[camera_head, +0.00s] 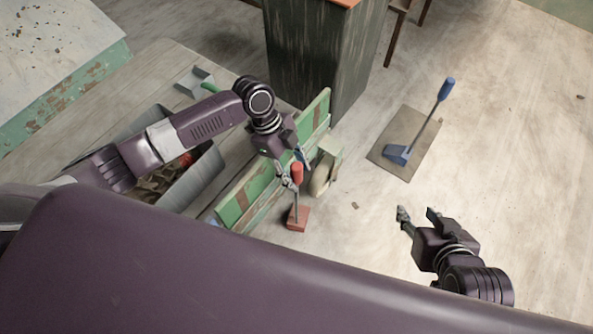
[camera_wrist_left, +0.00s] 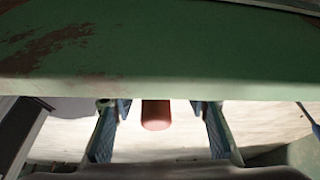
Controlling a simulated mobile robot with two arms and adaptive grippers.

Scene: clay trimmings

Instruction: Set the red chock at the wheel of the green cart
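The red chock has a red wedge base (camera_head: 298,217) on the floor and an upright rod with a red handle (camera_head: 297,172). It stands beside the green cart (camera_head: 236,208), close to the cart's pale wheel (camera_head: 322,174). My left gripper (camera_head: 293,170) is at the handle. In the left wrist view the red handle (camera_wrist_left: 156,115) shows between the spread fingers of my left gripper (camera_wrist_left: 160,122), with gaps on both sides, below the cart's green board (camera_wrist_left: 170,50). My right gripper (camera_head: 417,213) is open and empty over the floor.
A blue chock (camera_head: 398,154) with a long blue-tipped handle stands on a brown mat (camera_head: 420,135). A dark cabinet (camera_head: 320,50) stands behind the cart. A grey bin (camera_head: 195,180) is on the cart, partly behind my left arm. The floor at right is clear.

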